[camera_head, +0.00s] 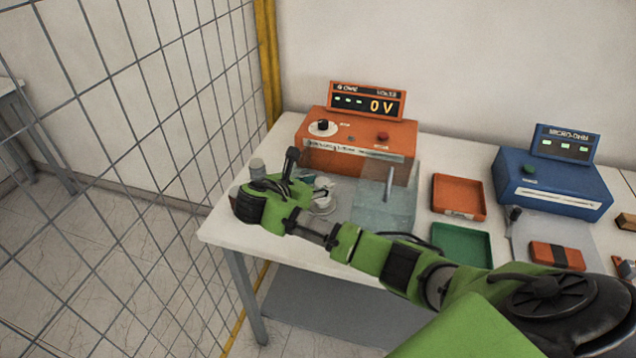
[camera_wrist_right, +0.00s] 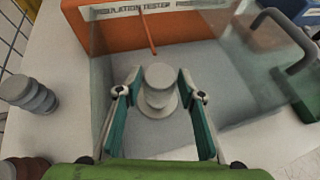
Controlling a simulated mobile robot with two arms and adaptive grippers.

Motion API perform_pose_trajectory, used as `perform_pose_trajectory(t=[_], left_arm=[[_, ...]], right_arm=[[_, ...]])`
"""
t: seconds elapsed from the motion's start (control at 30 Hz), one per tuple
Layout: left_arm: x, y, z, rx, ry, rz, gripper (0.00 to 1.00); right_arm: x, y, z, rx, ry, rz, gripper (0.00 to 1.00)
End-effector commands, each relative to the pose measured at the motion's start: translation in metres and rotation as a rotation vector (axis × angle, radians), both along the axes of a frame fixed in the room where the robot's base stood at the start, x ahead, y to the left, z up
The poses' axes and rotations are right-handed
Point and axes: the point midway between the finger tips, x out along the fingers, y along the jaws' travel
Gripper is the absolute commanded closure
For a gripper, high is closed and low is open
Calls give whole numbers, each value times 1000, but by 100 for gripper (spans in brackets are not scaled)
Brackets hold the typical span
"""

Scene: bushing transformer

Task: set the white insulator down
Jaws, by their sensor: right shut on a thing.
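The white insulator (camera_wrist_right: 158,85) is a pale ribbed piece with a wider lower disc. It stands about upright between the teal fingers of my right gripper (camera_wrist_right: 160,110), which is shut on it. In the head view the white insulator (camera_head: 324,194) is partly hidden by my right gripper (camera_head: 308,187), at the left front of the orange insulation tester (camera_head: 340,135). In the wrist view it is over a grey surface in front of the tester. I cannot tell whether its base touches that surface. My left gripper is out of view.
A clear cover (camera_head: 400,205) with a handle stands just right of the insulator. A grey ribbed insulator (camera_wrist_right: 30,95) and a brown one (camera_wrist_right: 25,168) are at the left. Orange (camera_head: 459,213) and green (camera_head: 488,258) trays and a blue device (camera_head: 562,188) are further right.

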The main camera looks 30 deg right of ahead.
Motion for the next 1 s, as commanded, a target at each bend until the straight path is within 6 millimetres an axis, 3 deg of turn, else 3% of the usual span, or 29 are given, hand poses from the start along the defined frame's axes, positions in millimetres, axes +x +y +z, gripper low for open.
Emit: perform_pose_trajectory(t=[0.17, 0.2, 0.23, 0.63, 0.77, 0.97, 1.0], left_arm=[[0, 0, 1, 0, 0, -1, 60], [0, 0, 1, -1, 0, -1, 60], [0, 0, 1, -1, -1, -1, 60], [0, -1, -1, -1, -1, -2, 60], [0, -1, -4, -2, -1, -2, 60], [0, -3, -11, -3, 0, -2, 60], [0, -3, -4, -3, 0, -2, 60]], right_arm=[[0, 0, -2, -1, 0, 0, 92], [0, 0, -2, 0, 1, 0, 54], [0, 0, -2, 0, 1, 0, 48], [0, 0, 1, 0, -2, 0, 48], [-4, 14, 7, 1, -2, 4, 48], [-19, 50, 28, 2, -4, 4, 48], [-23, 58, 36, 4, -1, 5, 48]])
